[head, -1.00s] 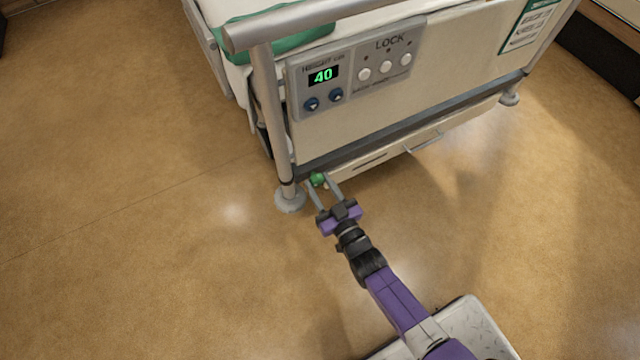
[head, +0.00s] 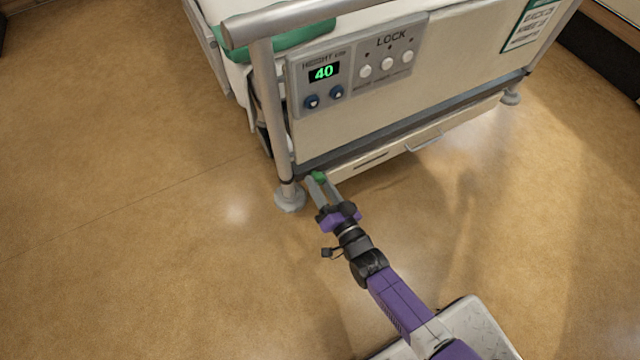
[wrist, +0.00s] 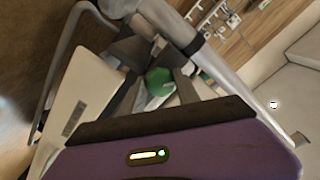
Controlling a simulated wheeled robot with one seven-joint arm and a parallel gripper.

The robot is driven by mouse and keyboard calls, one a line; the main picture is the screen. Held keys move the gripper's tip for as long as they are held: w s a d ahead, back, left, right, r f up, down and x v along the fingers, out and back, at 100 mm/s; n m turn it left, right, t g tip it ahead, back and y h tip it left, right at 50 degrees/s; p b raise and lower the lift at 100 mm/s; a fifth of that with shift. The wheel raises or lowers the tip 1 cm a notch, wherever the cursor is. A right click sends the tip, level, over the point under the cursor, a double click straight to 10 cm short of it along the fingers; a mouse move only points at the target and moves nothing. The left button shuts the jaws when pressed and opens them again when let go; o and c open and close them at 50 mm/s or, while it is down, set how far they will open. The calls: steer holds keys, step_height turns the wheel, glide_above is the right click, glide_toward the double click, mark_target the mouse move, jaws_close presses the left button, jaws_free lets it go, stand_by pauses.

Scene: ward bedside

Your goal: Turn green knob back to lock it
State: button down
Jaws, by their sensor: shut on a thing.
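The green knob (head: 319,176) sits low at the foot end of the bed, beside the left bed leg and by the end of the drawer front. My gripper (head: 320,182) is shut on the green knob, with a finger on either side of it. In the wrist view the green knob (wrist: 159,82) shows between the fingers, and the picture is strongly tilted. The fingers cover part of the knob, and no mark showing its turn can be made out.
The bed leg with its round foot (head: 290,198) stands just left of my gripper. The drawer (head: 380,156) with its handle is to the right. Above are the lock panel (head: 388,62) and a display reading 40 (head: 324,72). The floor around is clear.

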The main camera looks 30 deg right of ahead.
steer(key=m+b, duration=0.1)
steer(key=m, duration=0.4)
steer(key=shift+m+b, duration=0.3)
steer(key=m+b, duration=0.2)
steer(key=m, duration=0.2)
steer(key=shift+m, duration=0.4)
steer(key=shift+r, duration=0.1)
steer(key=c, duration=0.9)
jaws_free()
steer(key=shift+s+p, duration=1.25)
steer(key=shift+s, duration=2.7)
